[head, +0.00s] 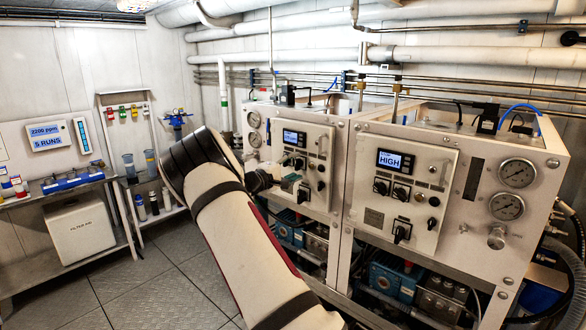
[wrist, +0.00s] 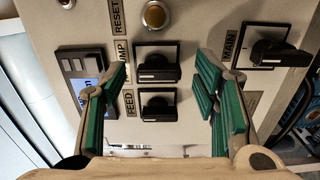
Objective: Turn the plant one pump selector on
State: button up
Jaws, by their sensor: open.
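My gripper (head: 287,181) is in front of the control panel (head: 310,150) of the left white unit. In the wrist view my gripper (wrist: 163,72) is open, its green-padded fingers apart and empty. Between them is the black pump selector (wrist: 157,62), beside a partly hidden label ending in "MP". Its handle lies roughly across the picture. The FEED selector (wrist: 157,104) sits just below it, with its handle at a similar angle. In the head view the pump selector (head: 299,163) is small, just above my gripper. I cannot read a plant number.
A round RESET button (wrist: 155,14) is above the pump selector, and a MAIN selector (wrist: 272,52) is to the right. A display (wrist: 88,92) is partly behind the left finger. The right unit's panel (head: 400,210) reads "HIGH". Shelves and benches stand at left; the floor between is clear.

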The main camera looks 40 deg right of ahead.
jog(key=a, duration=1.2)
jog(key=shift+s, duration=0.45)
jog(key=shift+s, duration=0.1)
